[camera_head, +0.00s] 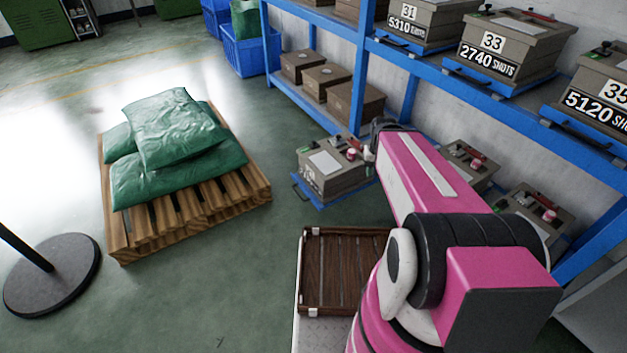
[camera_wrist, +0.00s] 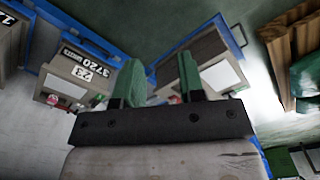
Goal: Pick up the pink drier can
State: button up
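I cannot identify the pink drier can for certain. Small pink-red cylindrical parts (camera_head: 352,154) sit on top of the grey mould box (camera_head: 322,173) on the floor, and similar ones show on other boxes. In the wrist view, a pink-red part (camera_wrist: 52,99) sits on the box marked 23 (camera_wrist: 75,75). My gripper (camera_wrist: 160,80) has two green fingers, spread apart with nothing visible between them. Mould boxes lie beyond the fingers. In the head view my pink arm hides most of the gripper.
A blue shelf (camera_head: 440,65) with numbered mould boxes (camera_head: 505,45) stands at right, with cardboard boxes (camera_head: 355,98) on its lower level. A wooden pallet (camera_head: 120,240) holds green sacks (camera_head: 175,125). A round black stand base (camera_head: 52,275) is at left. Open floor lies between.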

aim_at(351, 152)
jog(key=i+j, duration=0.15)
jog(key=j, duration=0.2)
jog(key=i+j, duration=0.15)
jog(key=j, duration=0.2)
jog(key=i+j+z, duration=0.1)
jog(key=j, duration=0.25)
jog(key=i+j, duration=0.15)
jog(key=j, duration=0.2)
